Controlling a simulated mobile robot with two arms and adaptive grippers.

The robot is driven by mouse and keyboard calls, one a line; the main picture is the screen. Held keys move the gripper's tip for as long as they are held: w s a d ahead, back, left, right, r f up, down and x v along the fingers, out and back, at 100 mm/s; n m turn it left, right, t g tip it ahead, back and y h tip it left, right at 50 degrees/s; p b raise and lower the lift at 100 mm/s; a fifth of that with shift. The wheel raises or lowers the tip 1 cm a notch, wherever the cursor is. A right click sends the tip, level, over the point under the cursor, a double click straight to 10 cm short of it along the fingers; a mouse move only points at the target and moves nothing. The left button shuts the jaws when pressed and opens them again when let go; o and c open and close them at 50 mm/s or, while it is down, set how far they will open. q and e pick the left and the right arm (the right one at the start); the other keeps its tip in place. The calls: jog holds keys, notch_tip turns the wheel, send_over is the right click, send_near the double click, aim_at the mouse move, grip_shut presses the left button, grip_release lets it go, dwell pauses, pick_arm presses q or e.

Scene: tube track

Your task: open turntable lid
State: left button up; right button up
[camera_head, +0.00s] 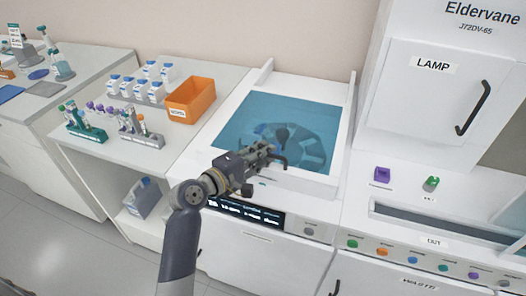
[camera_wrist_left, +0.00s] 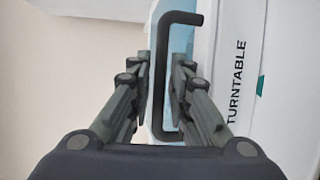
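The turntable lid (camera_head: 255,115) is a translucent blue panel in a white frame on the middle machine, lying down over a dark round rotor. Its black bar handle (camera_wrist_left: 159,75) shows in the left wrist view, between the fingers of my left gripper (camera_wrist_left: 162,68). The fingers stand apart on either side of the bar, with narrow gaps visible; contact is not clear. In the head view my left gripper (camera_head: 275,153) is at the front edge of the lid and partly hides the handle. My right gripper is not in view.
A white cabinet with a LAMP door (camera_head: 432,100) stands to the right. An orange bin (camera_head: 191,102), white bottles and tube racks (camera_head: 85,122) sit on the left bench. A dark display panel (camera_head: 245,211) is below the lid. TURNTABLE lettering (camera_wrist_left: 237,83) is beside the handle.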

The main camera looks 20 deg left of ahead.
pick_arm(q)
jog(key=shift+w, duration=0.15)
grip_shut()
